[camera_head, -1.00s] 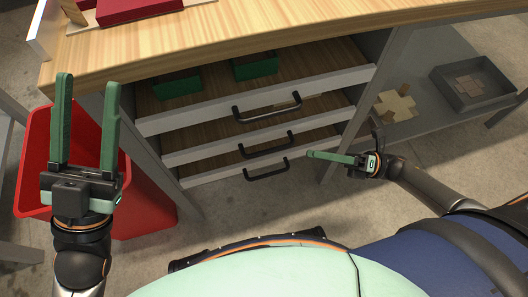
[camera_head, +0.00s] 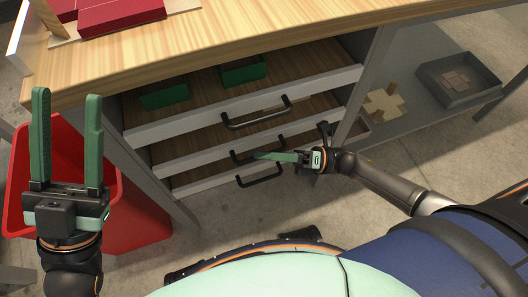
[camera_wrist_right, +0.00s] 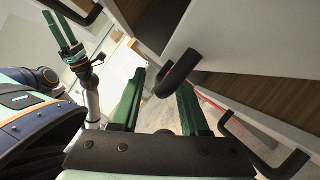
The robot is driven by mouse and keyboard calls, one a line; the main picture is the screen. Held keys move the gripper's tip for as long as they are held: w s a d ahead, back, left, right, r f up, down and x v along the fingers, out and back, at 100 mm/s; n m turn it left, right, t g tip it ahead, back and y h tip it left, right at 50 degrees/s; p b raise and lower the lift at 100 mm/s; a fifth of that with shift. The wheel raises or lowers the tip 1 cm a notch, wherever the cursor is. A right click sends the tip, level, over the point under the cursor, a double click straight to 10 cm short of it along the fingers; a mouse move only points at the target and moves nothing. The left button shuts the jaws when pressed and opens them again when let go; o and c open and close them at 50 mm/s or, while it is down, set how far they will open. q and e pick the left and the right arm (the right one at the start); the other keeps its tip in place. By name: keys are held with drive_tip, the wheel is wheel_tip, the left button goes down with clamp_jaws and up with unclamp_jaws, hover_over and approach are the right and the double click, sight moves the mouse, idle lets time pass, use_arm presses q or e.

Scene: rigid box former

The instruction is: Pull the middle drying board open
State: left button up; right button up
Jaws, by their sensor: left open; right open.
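The middle drying board (camera_head: 188,159) has a pale front and a black bar handle (camera_head: 240,156). It sits between the top board (camera_head: 190,122) and the bottom board (camera_head: 205,184) under the bench. My right gripper (camera_head: 264,156) is at the middle handle, its fingers partly covering it. In the right wrist view a black handle (camera_wrist_right: 178,74) stands between the tips of my open right gripper (camera_wrist_right: 158,90); I cannot tell whether they touch it. My left gripper (camera_head: 67,97) is open and empty, at the far left above the red bin.
The top board holds two green boxes (camera_head: 243,72). A red bin (camera_head: 140,205) stands left of the cabinet. The wooden bench top (camera_head: 200,50) overhangs the boards. A grey tray (camera_head: 459,82) is on the right shelf. Open floor lies in front of the boards.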

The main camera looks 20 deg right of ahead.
drive_tip(key=shift+a, duration=0.1)
clamp_jaws()
idle(0.3)
idle(1.1)
